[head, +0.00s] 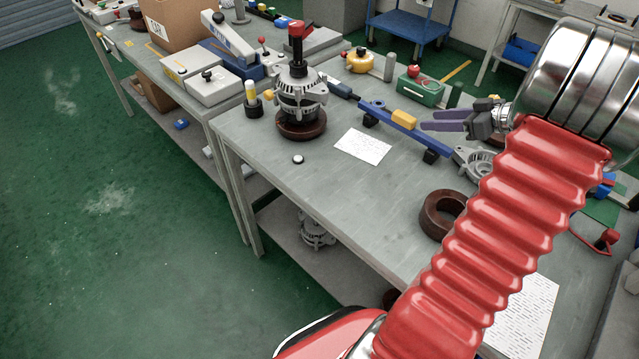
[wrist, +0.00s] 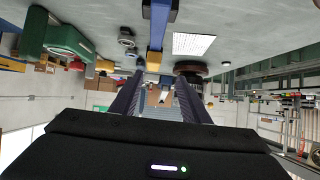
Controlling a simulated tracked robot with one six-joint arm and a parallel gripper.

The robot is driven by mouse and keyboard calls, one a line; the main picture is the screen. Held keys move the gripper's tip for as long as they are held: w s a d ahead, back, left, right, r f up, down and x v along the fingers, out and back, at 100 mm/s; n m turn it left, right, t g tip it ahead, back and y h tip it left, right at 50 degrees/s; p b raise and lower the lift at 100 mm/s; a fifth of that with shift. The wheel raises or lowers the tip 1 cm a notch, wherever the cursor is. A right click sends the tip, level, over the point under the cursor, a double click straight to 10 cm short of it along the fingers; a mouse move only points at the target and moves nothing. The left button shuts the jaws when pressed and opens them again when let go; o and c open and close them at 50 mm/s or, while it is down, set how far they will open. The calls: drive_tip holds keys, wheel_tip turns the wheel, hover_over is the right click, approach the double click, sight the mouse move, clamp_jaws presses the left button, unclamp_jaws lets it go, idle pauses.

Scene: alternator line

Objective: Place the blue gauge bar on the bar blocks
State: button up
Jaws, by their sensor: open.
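The blue gauge bar (head: 380,113) lies across two black bar blocks, one (head: 370,120) under its far left end and one (head: 431,156) under its near right end. A yellow grip piece (head: 404,118) sits at its middle. The bar looks level and seated, though small gaps cannot be told. My gripper (head: 421,120) is open and empty, its purple fingers pointing left just beside the yellow piece. In the wrist view the bar (wrist: 157,35) and yellow piece (wrist: 154,58) appear beyond and between the spread fingertips (wrist: 160,80); contact cannot be told.
An alternator (head: 299,95) stands on a brown round base, left of a white paper sheet (head: 362,146). A green box (head: 420,91) is behind the bar. A brown ring (head: 440,214) lies nearer, partly behind my red arm. Bare tabletop (head: 335,190) lies in front of the sheet.

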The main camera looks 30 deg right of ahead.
drive_tip(key=w+a+r+g+y, duration=0.1)
drive_tip(key=a+r+g, duration=0.15)
drive_tip(key=a, duration=1.05)
drive_tip(key=w+a+r+g, duration=0.1)
drive_tip(key=a+r+g, duration=0.15)
drive_tip(key=a, duration=1.05)
drive_tip(key=s+a+m+h, duration=0.1)
drive_tip(key=s+a+h, duration=0.1)
drive_tip(key=s+a, duration=0.4)
drive_tip(key=s+a+r+m+h, duration=0.1)
drive_tip(key=s+a+m+h, duration=0.1)
drive_tip(key=s+a, duration=0.5)
drive_tip(key=a, duration=0.5)
drive_tip(key=shift+a+r+g+h, duration=0.2)
drive_tip(key=shift+g+h, duration=0.1)
drive_tip(key=shift+c, duration=1.4)
drive_tip(key=shift+d, duration=0.1)
